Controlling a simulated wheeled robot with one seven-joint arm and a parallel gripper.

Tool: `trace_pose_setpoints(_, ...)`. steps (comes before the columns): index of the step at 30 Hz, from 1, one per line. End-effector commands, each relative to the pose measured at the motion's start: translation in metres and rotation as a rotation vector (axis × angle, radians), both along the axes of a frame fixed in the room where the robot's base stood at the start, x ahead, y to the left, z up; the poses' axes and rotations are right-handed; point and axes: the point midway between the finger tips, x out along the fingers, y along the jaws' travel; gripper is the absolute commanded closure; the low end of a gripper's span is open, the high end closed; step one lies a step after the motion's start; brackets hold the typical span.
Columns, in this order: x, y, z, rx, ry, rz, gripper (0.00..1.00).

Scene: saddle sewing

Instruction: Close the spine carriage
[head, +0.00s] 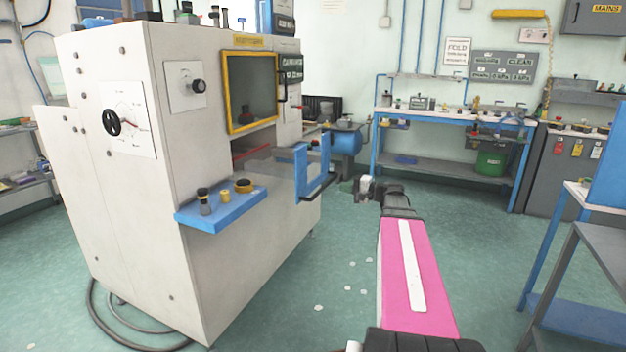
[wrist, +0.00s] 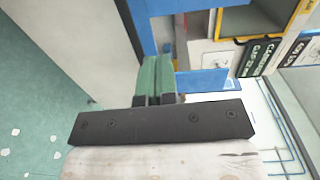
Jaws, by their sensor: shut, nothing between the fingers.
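The spine carriage shows in the head view as a sliding tray with a blue upright end frame (head: 313,170), sticking out of the opening in the cream machine (head: 200,250). A dark handle bar runs along the frame's outer side. My gripper (head: 363,189) is to the right of this frame, with a gap between them in the picture. In the wrist view my green fingers (wrist: 157,80) are together with nothing between them. Blue frame parts (wrist: 205,82) lie close to the fingertips there; I cannot tell whether they touch.
A yellow-framed window (head: 251,92) is above the opening. A blue shelf (head: 220,208) with small knobs juts from the machine's front. A blue workbench (head: 450,118) stands at the back, and a table (head: 580,270) is at right. The green floor between is mostly clear.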

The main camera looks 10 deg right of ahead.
Motion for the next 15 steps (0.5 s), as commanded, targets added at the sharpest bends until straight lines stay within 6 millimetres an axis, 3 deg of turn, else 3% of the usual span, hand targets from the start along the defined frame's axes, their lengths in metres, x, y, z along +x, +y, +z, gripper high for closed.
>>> trace_pose_setpoints(5,0.006,-0.005,0.012,0.038,-0.025,-0.011,1.0)
trace_pose_setpoints(15,0.038,0.039,0.011,0.037,-0.024,-0.009,1.0)
